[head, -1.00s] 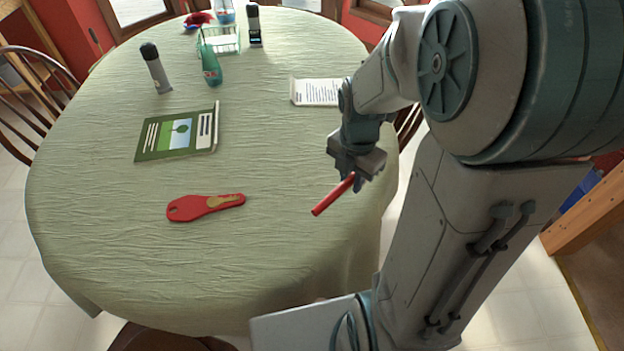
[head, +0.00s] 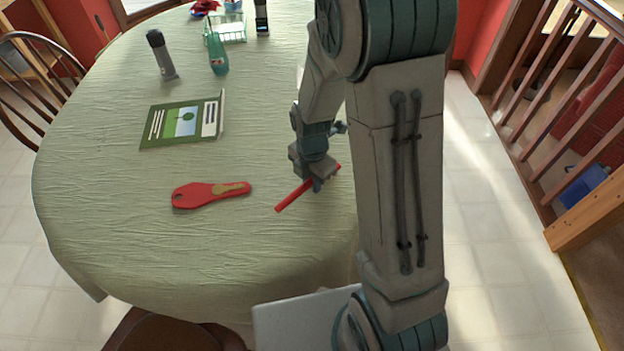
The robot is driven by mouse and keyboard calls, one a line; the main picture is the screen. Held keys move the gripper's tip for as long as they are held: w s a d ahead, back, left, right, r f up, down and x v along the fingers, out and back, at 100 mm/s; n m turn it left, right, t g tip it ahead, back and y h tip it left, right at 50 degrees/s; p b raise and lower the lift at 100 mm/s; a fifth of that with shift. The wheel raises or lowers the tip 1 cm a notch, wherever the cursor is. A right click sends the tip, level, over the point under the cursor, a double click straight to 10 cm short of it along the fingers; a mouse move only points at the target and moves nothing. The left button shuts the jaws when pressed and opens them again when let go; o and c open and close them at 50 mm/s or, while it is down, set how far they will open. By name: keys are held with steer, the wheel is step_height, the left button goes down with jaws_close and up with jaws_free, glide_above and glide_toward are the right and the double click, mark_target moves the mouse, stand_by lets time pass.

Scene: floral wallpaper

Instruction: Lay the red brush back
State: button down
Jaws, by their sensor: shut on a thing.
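The red brush (head: 292,197) looks like a slim red stick, slanting from lower left to upper right. My gripper (head: 317,184) is shut on it near its upper right part, and the fingers hide that stretch. The brush is over the right part of the table; I cannot tell whether its lower end touches the cloth. A flat red paddle-shaped piece (head: 190,196) with a hole at its left end and a tan patch lies on the table, left of the brush and apart from it.
The table (head: 150,250) has a pale green cloth. A green picture booklet (head: 183,120), a grey bottle with a dark cap (head: 162,56), a green bottle (head: 217,52), a wire rack (head: 233,28) and a dark phone-like thing (head: 262,17) stand farther back. The front of the table is clear.

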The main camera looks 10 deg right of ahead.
steer(key=shift+f, duration=0.2)
steer(key=c, duration=1.3)
jaws_free()
steer(key=shift+r, duration=0.1)
steer(key=shift+o, duration=0.2)
steer(key=shift+r, duration=0.1)
step_height(320, 180, up, 12)
steer(key=s+d+r+m+t, duration=0.1)
steer(key=s+d+r+m, duration=0.1)
steer(key=s+r+m, duration=0.2)
steer(key=s+d+r+m+t, duration=0.1)
steer(key=s+r+m, duration=0.3)
steer(key=s+m, duration=0.6)
steer(key=d+m+p, duration=0.1)
steer(key=m, duration=1)
steer(key=shift+t, duration=0.3)
